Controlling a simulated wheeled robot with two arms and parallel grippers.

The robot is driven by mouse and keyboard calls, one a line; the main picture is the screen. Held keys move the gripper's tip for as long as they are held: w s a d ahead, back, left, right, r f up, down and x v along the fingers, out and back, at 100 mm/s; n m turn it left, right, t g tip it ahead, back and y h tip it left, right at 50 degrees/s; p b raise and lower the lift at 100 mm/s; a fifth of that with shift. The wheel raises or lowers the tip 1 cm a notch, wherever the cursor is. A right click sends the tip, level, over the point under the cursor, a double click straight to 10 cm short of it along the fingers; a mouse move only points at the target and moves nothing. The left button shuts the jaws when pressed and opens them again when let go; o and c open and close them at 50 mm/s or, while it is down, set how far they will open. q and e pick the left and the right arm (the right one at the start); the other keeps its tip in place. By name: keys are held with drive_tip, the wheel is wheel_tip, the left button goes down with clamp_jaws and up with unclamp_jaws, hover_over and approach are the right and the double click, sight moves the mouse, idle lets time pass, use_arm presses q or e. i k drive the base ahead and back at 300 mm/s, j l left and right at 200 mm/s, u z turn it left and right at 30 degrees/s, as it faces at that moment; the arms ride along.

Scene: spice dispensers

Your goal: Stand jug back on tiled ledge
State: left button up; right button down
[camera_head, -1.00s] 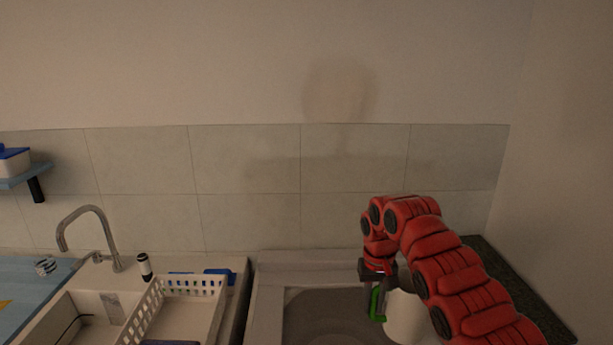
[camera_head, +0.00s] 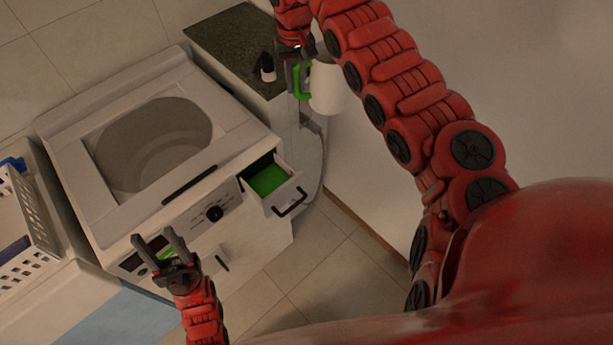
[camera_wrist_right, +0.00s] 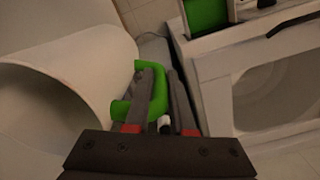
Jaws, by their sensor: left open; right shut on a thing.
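The jug (camera_head: 326,88) is white with a green handle (camera_head: 301,78). My right gripper (camera_head: 296,88) is shut on the handle and holds the jug in the air beside the dark speckled ledge (camera_head: 222,42), at its right front corner. In the right wrist view the jug (camera_wrist_right: 75,65) lies left of the fingers, its wide opening toward the left, and the green handle (camera_wrist_right: 122,107) is between or against the fingers. Whether the jug has contents cannot be told. My left gripper (camera_head: 156,238) is open and empty, in front of the washing machine.
A small black and white bottle (camera_head: 267,68) stands near the ledge's front edge; the ledge behind it is clear. A top-loading washing machine (camera_head: 85,125) stands left of the ledge, its drawer (camera_head: 285,193) pulled out. A white basket (camera_head: 30,225) is at far left.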

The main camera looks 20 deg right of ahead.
sight(263, 45)
drive_tip(key=z, duration=0.15)
drive_tip(key=i+u, duration=0.4)
drive_tip(key=i+l+u, duration=0.25)
drive_tip(key=i+u, duration=0.2)
drive_tip(key=k, duration=0.05)
